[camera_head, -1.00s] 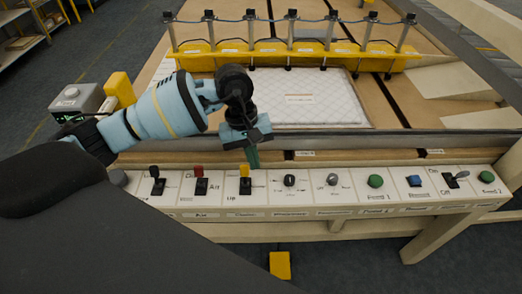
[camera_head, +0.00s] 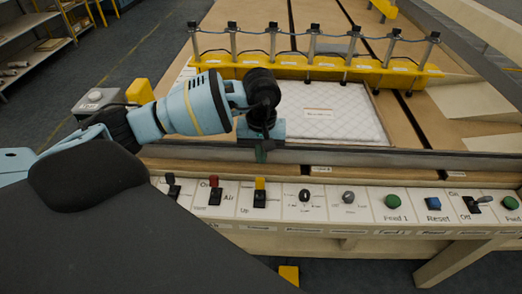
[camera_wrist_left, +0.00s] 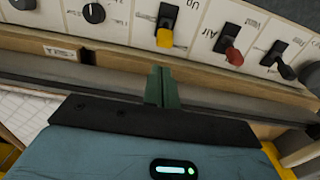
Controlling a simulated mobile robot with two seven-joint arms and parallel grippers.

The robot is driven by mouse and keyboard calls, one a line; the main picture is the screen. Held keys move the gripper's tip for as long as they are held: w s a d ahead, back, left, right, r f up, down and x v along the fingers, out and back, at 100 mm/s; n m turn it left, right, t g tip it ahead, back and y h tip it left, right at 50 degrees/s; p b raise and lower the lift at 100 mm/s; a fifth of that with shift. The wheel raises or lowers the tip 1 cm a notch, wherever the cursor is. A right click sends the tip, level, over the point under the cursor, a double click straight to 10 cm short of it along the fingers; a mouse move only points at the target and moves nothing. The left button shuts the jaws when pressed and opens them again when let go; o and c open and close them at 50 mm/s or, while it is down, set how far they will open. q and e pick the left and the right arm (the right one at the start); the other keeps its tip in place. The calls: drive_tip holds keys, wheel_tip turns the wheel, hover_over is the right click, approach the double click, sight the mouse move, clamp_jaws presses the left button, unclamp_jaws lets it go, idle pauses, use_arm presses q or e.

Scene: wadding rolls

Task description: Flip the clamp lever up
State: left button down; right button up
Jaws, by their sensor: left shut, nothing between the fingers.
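The yellow-handled lever (camera_head: 260,184) stands on the white control panel, in a black slot with "Up" printed at the slot's near left. I take it for the clamp lever; the label below is too small to read. Its yellow handle points toward the panel's far side. It also shows in the left wrist view (camera_wrist_left: 164,37). My left gripper (camera_head: 262,152) is above the panel's far edge, just beyond the lever and apart from it. Its green fingers (camera_wrist_left: 161,86) are shut and empty. My right gripper is not in view.
A red-handled lever (camera_head: 215,182) and a black lever (camera_head: 172,187) stand to the left. Two knobs and green button Feed 1 (camera_head: 393,202) are to the right. Behind lie a white quilted pad (camera_head: 335,110) and a yellow bar (camera_head: 300,73) with several posts.

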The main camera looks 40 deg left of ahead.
sight(260, 188)
use_arm(q)
wheel_tip(260, 188, down, 7)
drive_tip(key=shift+r, duration=0.2)
idle(0.5)
